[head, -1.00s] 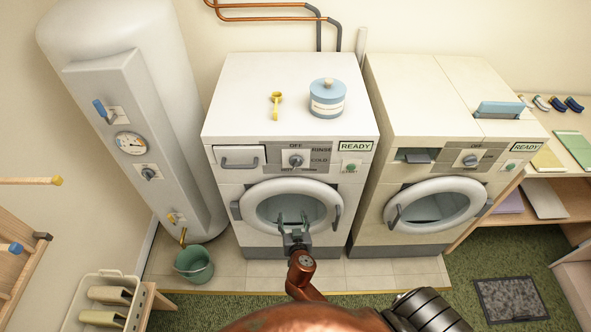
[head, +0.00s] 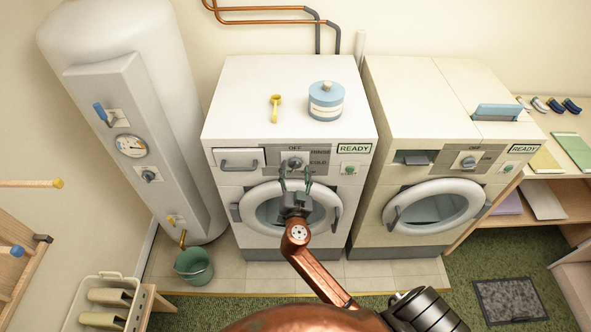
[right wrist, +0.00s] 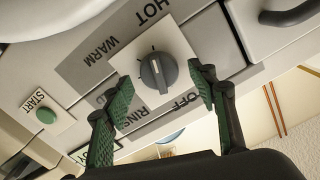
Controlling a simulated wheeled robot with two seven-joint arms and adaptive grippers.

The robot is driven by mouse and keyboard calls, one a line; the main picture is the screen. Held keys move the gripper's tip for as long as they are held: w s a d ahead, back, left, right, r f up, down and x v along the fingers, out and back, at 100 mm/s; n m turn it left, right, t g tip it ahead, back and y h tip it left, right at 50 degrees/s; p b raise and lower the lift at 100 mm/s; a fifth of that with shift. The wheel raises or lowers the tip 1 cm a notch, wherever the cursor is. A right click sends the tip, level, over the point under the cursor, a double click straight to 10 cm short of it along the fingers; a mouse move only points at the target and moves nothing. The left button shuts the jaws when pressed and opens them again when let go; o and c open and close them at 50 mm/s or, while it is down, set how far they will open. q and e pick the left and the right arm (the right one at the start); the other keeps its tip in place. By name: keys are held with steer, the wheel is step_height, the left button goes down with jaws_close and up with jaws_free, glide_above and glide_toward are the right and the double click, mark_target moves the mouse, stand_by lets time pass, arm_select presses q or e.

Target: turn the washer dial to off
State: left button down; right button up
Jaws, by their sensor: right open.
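The washer (head: 230,130) is the left white machine in the head view. Its grey dial (head: 295,163) sits on a pale square plate below the word OFF. In the right wrist view the dial (right wrist: 158,72) shows whole, ringed by OFF, RINSE, WARM and HOT and a partly hidden label. Which label it points to I cannot tell surely. My right gripper (head: 295,178) is open and empty just in front of the dial. In the right wrist view its green-padded fingers (right wrist: 163,90) spread to either side of the dial, apparently not touching it. My left gripper is not in view.
A green start button (right wrist: 46,116) and READY sign (head: 354,148) are right of the dial. The drawer handle (head: 238,167) is left, the round door (head: 262,212) below. A second machine (head: 400,90) stands right.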

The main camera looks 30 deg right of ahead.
steer(key=shift+w, duration=0.1)
steer(key=shift+c, duration=0.5)
steer(key=c, duration=1.1)
steer(key=shift+o, duration=0.2)
